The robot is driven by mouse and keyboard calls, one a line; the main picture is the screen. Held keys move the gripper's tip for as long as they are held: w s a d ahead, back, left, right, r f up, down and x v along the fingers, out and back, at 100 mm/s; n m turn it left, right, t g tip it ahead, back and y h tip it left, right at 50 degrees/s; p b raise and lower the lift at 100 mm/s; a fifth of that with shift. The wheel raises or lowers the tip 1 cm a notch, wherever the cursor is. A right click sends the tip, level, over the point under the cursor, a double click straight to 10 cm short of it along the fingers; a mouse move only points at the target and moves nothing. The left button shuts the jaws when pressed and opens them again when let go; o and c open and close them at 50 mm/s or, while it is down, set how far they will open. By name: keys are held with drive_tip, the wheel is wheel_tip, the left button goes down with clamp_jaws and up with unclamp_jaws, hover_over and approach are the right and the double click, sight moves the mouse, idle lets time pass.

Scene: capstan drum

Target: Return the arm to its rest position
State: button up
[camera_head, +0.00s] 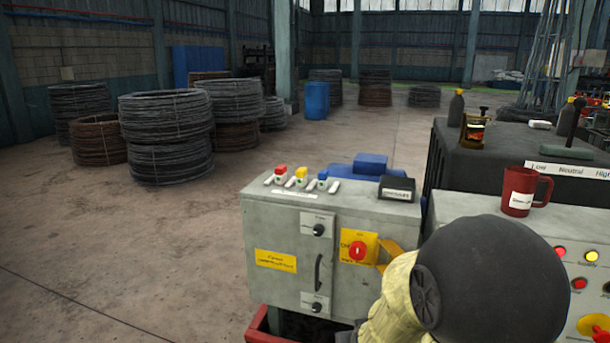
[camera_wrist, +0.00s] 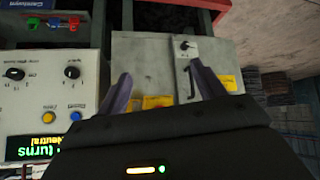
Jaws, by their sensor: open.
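My gripper (camera_wrist: 160,70) shows in the wrist view with its two fingers spread apart and nothing between them. Its fingers stand in front of the grey control cabinet (camera_wrist: 143,55); I cannot tell the gap to it. In the head view my arm covers the lower right, with a dark round joint and a pale yellow cover in front of the cabinet (camera_head: 287,225). My gripper is hidden behind the arm there. The cabinet carries a red knob on a yellow plate (camera_head: 358,250), a handle and black knobs.
Red, yellow and blue switches (camera_head: 301,176) top the cabinet. A red mug (camera_head: 524,190) stands on the right console (camera_head: 470,207), near a lever panel (camera_head: 570,170). A lit display (camera_wrist: 35,147) shows in the wrist view. Wire coils (camera_head: 165,135) stand behind; the floor at left is open.

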drive_tip(key=s+d+g, duration=0.3)
drive_tip(key=s+g, duration=0.2)
drive_tip(key=s, duration=0.8)
drive_tip(key=w+p+v, duration=0.2)
drive_tip(key=p+v, duration=1.1)
drive_tip(key=shift+w+d+r+m+g+p, duration=0.3)
drive_tip(key=shift+r+m+p, duration=0.1)
drive_tip(key=shift+r, duration=0.4)
